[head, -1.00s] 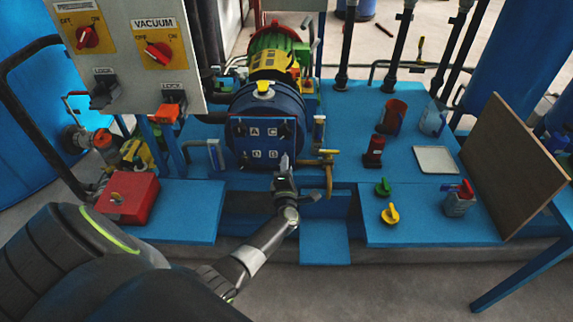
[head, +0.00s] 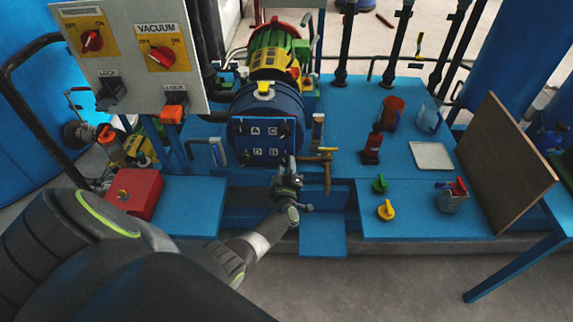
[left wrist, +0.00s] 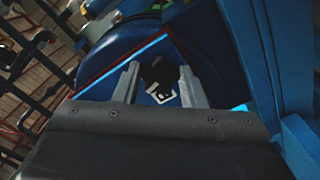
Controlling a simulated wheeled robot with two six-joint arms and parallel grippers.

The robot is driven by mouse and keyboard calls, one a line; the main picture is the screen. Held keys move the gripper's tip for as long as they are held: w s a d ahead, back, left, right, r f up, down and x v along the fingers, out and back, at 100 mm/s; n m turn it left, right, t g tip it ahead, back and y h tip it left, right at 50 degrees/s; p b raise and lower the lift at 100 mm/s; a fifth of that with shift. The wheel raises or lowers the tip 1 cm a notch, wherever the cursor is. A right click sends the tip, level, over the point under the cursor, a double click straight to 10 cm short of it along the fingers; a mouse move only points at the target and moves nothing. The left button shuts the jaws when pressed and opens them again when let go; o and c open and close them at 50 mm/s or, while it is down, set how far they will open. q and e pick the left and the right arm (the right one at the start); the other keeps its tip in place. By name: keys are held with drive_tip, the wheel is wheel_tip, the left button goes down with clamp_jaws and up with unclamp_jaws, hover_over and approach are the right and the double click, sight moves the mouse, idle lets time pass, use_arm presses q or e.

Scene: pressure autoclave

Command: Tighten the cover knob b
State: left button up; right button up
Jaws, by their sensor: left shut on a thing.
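The round blue vessel cover (head: 264,105) faces me at the centre of the head view. Its square blue plate (head: 265,140) bears white letter labels, the upper two reading A and C; the lower two are too small to read surely. My left gripper (head: 290,163) is at the plate's lower right corner. In the left wrist view its two grey fingers (left wrist: 158,80) stand either side of a small black knob (left wrist: 154,70), shut on it. A white label (left wrist: 163,93) shows just by this knob. The knob is mostly hidden in the head view. My right gripper is not in view.
A brass tap (head: 327,170) stands close right of my left gripper. A grey control panel (head: 130,55) and a red box (head: 134,193) are at left. Green (head: 379,184) and yellow (head: 386,210) knobs lie on the blue bench at right. A brown board (head: 506,165) leans beyond.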

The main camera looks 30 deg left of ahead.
use_arm(q)
drive_tip(key=shift+f+m+p, duration=0.1)
drive_tip(key=shift+m+p, duration=0.25)
drive_tip(key=shift+m, duration=1.05)
drive_tip(key=o, duration=1)
drive_tip(key=shift+s+d, duration=0.1)
drive_tip(key=shift+s, duration=0.1)
drive_tip(key=p+v, duration=0.1)
drive_tip(key=v, duration=1.6)
